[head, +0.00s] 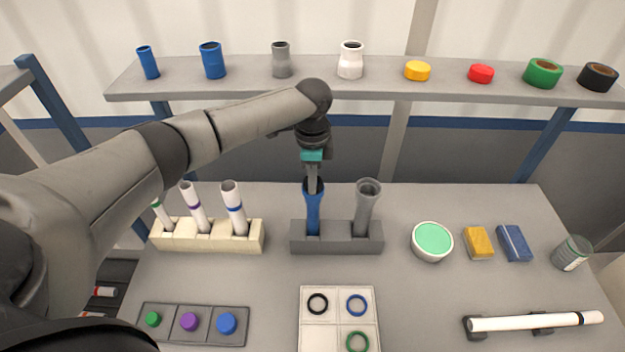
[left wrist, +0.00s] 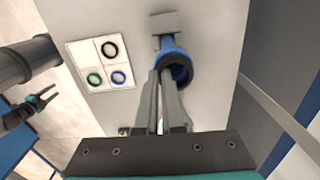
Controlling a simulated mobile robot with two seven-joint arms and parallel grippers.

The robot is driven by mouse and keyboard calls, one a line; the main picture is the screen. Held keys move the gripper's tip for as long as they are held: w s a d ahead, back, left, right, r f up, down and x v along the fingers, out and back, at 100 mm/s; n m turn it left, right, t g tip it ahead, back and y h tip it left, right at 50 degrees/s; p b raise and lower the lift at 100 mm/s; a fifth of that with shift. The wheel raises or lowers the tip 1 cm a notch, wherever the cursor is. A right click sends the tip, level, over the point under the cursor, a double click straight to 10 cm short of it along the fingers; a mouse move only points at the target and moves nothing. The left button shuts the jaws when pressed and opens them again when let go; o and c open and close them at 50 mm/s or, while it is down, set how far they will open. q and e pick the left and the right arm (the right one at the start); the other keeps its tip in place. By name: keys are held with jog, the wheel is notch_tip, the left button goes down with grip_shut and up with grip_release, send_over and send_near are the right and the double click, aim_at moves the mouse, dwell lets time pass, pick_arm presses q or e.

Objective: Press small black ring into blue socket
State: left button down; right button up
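The blue socket (head: 313,217) stands upright in the left slot of a grey holder (head: 337,247). A black ring (head: 318,303) lies in the white tray, also seen in the left wrist view (left wrist: 110,49). My right gripper (left wrist: 42,99) is open and empty.
A grey socket (head: 367,205) stands right beside the blue one. The white tray (head: 340,322) also holds blue and green rings; one compartment is empty. A rack of white tubes (head: 205,237) is left; a round green-topped tub (head: 432,241) is right. A shelf (head: 320,83) runs behind.

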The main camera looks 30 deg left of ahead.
pick_arm(q)
jog(key=c, duration=0.6)
grip_release()
jog(key=shift+o, duration=0.2)
notch_tip(320, 180, up, 3)
jog(key=p, duration=0.3)
jog(key=shift+f, duration=0.2)
jog(key=shift+r+p, duration=1.1)
jog(key=shift+r, duration=1.15)
jog(key=shift+c, duration=0.4)
